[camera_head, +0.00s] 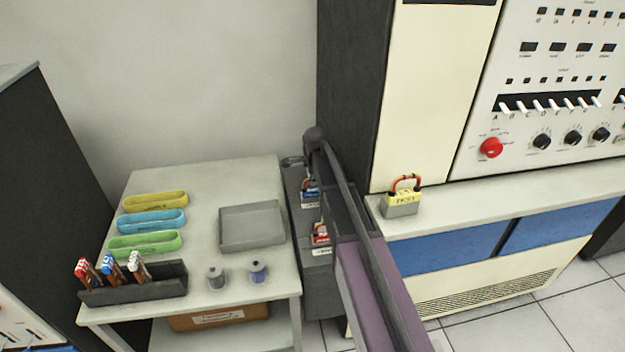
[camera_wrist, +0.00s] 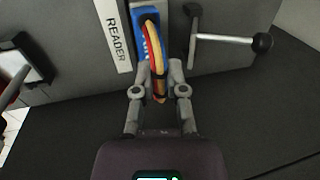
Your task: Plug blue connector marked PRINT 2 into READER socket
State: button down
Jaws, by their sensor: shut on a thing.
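The blue connector (camera_wrist: 146,14) has a yellow, red and dark cable loop (camera_wrist: 157,60) and white lettering mostly covered by the loop. My gripper (camera_wrist: 157,88) is shut on this loop, one finger on each side. The connector is beside the white READER label (camera_wrist: 116,38) on a grey panel; the picture does not show whether it is fully seated in the socket. In the head view a blue connector (camera_head: 309,188) shows at the grey cabinet, left of my arm. My fingertips are hidden there.
A lever with a black knob (camera_wrist: 262,43) sticks out right of the connector. A red connector (camera_head: 320,232) sits lower on the cabinet. A yellow connector (camera_head: 404,196) stands on the console ledge. A table (camera_head: 190,185) at left holds a grey tray (camera_head: 252,240) and coloured bands.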

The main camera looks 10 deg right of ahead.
jog(key=c, duration=0.6)
grip_release()
jog(key=shift+r, duration=0.1)
jog(key=p+v, duration=0.2)
jog(key=w+p+v, duration=0.1)
jog(key=p+v, duration=0.1)
jog(key=p, duration=0.1)
jog(key=shift+s+r, duration=0.15)
jog(key=shift+r, duration=0.2)
jog(key=shift+s+r, duration=0.1)
jog(key=shift+s, duration=0.1)
jog(key=w+p+v, duration=0.1)
jog(key=p+v, duration=0.4)
send_over(313, 191)
jog(key=shift+w+r, duration=0.1)
jog(key=shift+w, duration=0.2)
jog(key=p+v, duration=0.3)
jog(key=shift+s+r+p, duration=0.35)
jog(key=shift+s+p, duration=0.05)
jog(key=shift+s, duration=0.05)
